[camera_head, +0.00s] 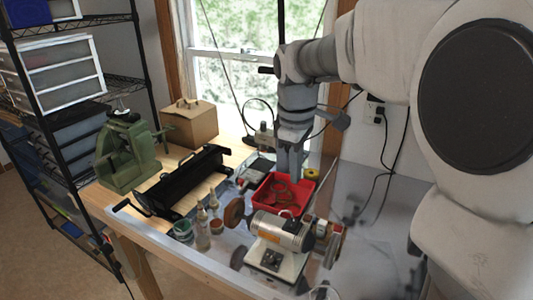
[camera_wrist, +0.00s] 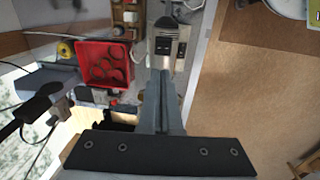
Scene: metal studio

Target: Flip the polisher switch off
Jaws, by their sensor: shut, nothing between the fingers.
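The polisher (camera_head: 282,232) is a silver motor with a wheel on each side, on a pale base on the bench. Its dark switch (camera_head: 271,261) is on the front of the base. In the wrist view the polisher (camera_wrist: 168,24) is at the top centre, and a dark switch plate (camera_wrist: 162,46) shows on it, just beyond my fingertips. My gripper (camera_head: 295,178) points down behind the polisher, over the red bin, in the head view. In the wrist view my gripper (camera_wrist: 161,74) is shut and empty. The switch's position is too small to tell.
A red bin (camera_head: 310,187) with rings sits behind the polisher. Bottles (camera_head: 202,232), a black machine with a crank (camera_head: 185,180) and a green machine (camera_head: 127,155) stand to the left. A cardboard box (camera_head: 190,125) is by the window. Cords hang at the wall.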

